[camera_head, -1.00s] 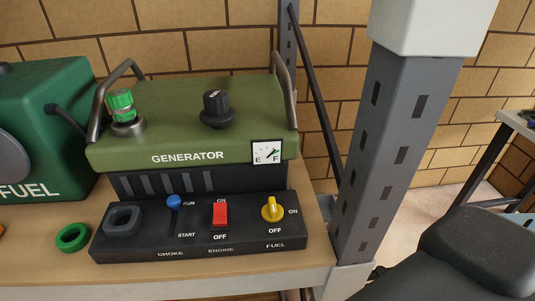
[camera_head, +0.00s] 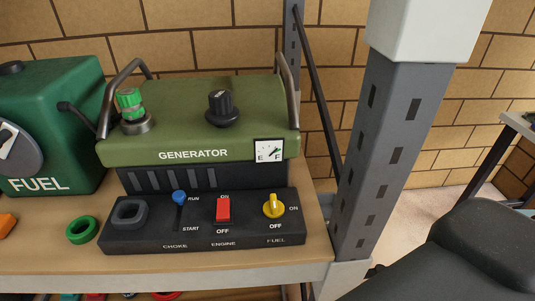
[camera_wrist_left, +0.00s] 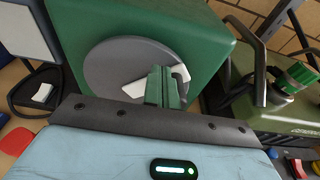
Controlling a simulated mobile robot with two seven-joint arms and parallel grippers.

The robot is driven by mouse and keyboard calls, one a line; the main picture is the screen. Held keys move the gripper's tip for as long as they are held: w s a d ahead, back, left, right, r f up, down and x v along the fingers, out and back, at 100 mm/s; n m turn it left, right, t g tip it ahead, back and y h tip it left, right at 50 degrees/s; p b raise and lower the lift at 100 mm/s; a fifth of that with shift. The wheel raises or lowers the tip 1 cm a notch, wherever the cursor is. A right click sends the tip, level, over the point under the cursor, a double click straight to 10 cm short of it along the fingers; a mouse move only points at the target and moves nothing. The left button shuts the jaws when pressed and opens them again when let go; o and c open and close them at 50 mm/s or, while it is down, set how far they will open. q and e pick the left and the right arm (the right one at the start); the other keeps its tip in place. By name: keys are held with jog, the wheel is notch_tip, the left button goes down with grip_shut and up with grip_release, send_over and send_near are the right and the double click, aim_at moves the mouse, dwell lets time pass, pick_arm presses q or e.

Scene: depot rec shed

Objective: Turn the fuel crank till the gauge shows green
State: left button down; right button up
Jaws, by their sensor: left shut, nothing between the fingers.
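The green fuel tank (camera_head: 45,125) stands left of the generator, partly cut off by the head view's edge. A grey disc (camera_head: 12,150) with a white bar is on its front; the disc also shows in the wrist view (camera_wrist_left: 105,70). My left gripper (camera_wrist_left: 165,80) is shut and empty in front of this disc. Its fingers hide part of the white bar (camera_wrist_left: 145,84); I cannot tell whether they touch it. The E-F gauge (camera_head: 269,151) is on the green generator (camera_head: 195,125), its needle greenish and leaning toward F. My right gripper is not in view.
The control panel (camera_head: 200,228) holds a blue choke lever, a red engine switch and a yellow fuel knob (camera_head: 273,206). A green ring (camera_head: 82,230) lies on the bench (camera_head: 45,255). A grey perforated post (camera_head: 385,150) stands at the bench's right.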

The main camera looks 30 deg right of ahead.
pick_arm(q)
jog(key=shift+s+d+p, duration=0.3)
jog(key=shift+s+d, duration=0.05)
jog(key=shift+d, duration=0.3)
jog(key=shift+d+f, duration=0.1)
jog(key=shift+f, duration=0.2)
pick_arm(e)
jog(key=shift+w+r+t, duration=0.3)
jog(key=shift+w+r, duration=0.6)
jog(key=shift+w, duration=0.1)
pick_arm(q)
jog(key=shift+s+d+f, duration=0.25)
jog(key=shift+d+f, duration=0.35)
jog(key=shift+f, duration=0.2)
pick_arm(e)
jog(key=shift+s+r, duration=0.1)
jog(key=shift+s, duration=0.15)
